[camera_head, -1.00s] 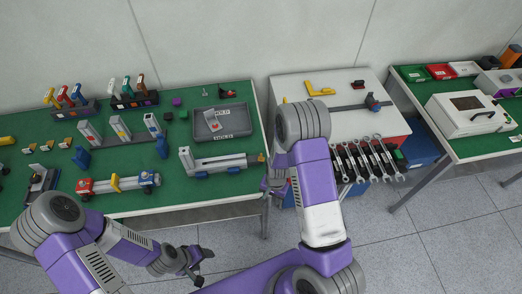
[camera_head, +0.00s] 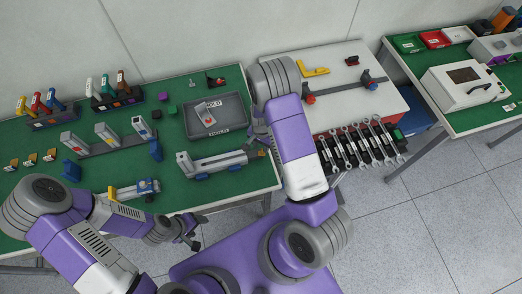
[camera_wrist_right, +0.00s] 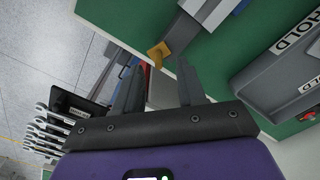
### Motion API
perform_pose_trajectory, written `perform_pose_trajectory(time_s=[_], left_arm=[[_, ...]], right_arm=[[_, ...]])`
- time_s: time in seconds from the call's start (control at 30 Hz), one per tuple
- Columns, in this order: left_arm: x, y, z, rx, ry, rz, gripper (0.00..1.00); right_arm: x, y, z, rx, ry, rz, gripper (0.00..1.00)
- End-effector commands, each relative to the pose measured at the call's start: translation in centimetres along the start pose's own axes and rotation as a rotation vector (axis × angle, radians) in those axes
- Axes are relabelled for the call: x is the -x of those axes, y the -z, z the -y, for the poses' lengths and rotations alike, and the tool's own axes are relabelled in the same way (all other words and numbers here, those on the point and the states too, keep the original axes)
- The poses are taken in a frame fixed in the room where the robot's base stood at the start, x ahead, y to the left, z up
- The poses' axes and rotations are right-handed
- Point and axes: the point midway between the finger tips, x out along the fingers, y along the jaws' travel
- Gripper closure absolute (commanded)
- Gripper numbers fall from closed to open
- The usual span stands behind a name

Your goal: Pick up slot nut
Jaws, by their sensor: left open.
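I cannot tell for certain which part is the slot nut. A small brass-coloured piece (camera_wrist_right: 158,53) lies at the end of a grey fixture, near the table edge, in the right wrist view. It also shows as an orange spot (camera_head: 262,153) in the head view. My right gripper (camera_wrist_right: 158,88) is open and empty, its fingers pointing toward that piece but apart from it. In the head view my right arm partly hides this gripper. My left gripper (camera_head: 187,232) is open and empty, in front of the green table's (camera_head: 185,198) front edge.
A grey HOLD tray (camera_head: 228,132) holds a light part. Left of it stand a row of upright blocks (camera_head: 105,135) and coloured-handled tools (camera_head: 40,102). A white box (camera_head: 465,90) stands far right.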

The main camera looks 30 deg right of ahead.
Motion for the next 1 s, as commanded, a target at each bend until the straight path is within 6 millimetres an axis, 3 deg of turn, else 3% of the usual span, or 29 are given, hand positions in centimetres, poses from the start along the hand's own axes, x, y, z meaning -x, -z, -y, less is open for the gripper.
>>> perform_pose_trajectory(time_s=[0.23, 0.53, 0.8, 1.0], left_arm=[[0.4, 0.0, -0.2, 0.0, 0.0, -0.001, 0.38], [0.4, 0.0, -0.2, 0.0, 0.0, -0.001, 0.38], [0.4, 0.0, -0.2, 0.0, 0.0, -0.001, 0.38], [0.4, 0.0, -0.2, 0.0, 0.0, -0.001, 0.38]], right_arm=[[-3.6, 0.1, -0.4, 0.0, -0.002, 0.001, 0.6], [-4.1, 0.1, -0.3, 0.001, 0.001, 0.0, 0.6], [-4.1, 0.1, -0.3, 0.001, 0.001, 0.0, 1.0], [-4.1, 0.1, -0.3, 0.001, 0.001, 0.0, 1.0]])
